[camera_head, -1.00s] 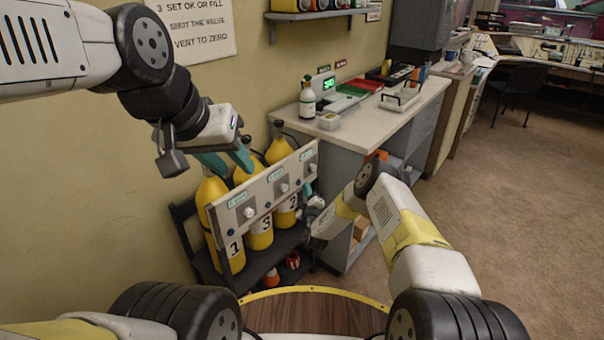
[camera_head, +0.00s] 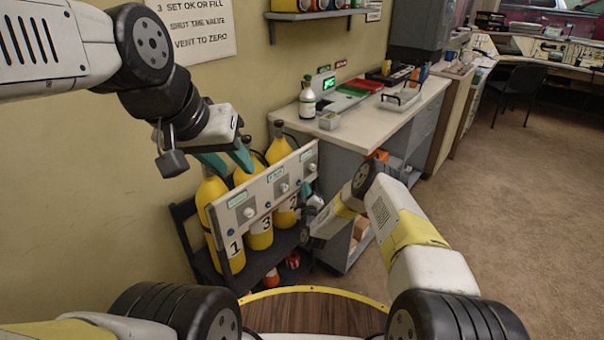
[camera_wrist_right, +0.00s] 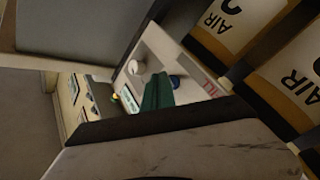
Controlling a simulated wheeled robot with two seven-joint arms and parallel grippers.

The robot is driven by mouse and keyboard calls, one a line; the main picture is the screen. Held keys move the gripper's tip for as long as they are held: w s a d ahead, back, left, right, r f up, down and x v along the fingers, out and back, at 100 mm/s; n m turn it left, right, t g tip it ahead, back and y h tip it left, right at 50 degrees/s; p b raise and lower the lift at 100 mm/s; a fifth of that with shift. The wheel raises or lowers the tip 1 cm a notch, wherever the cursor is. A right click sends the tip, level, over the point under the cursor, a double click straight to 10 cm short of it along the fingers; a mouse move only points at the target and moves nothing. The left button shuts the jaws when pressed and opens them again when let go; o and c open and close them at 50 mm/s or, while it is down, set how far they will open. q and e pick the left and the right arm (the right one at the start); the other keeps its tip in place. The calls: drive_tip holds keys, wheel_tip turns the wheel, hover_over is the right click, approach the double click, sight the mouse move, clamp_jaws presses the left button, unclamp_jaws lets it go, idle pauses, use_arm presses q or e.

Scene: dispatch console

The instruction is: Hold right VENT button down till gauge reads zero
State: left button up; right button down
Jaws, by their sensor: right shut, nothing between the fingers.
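A pale panel (camera_head: 262,190) in front of yellow cylinders carries three stations, each with a knob and a small green-edged display. My right gripper (camera_head: 306,189) is at the panel's right end, its teal fingers together and empty. In the right wrist view, the teal fingers (camera_wrist_right: 157,92) lie close beside a blue button (camera_wrist_right: 175,81) and a white round knob (camera_wrist_right: 136,67). I cannot tell whether they touch or press the button. The panel's readings are too small to read. My left gripper (camera_head: 227,160) is open and empty above the panel's left part.
The yellow cylinders (camera_head: 213,190) stand in a dark rack (camera_head: 205,262). A wall sign (camera_head: 195,25) hangs above. Open floor lies to the right.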

drive_tip(key=shift+w+a, duration=0.35)
drive_tip(key=shift+a, duration=0.15)
idle(1.7)
drive_tip(key=shift+s+d, duration=0.5)
drive_tip(key=shift+d, duration=0.15)
drive_tip(key=shift+d, duration=0.15)
drive_tip(key=s+d, duration=0.1)
drive_tip(key=d, duration=0.1)
drive_tip(key=s+d, duration=0.1)
drive_tip(key=s, duration=0.1)
drive_tip(key=shift+d, duration=0.4)
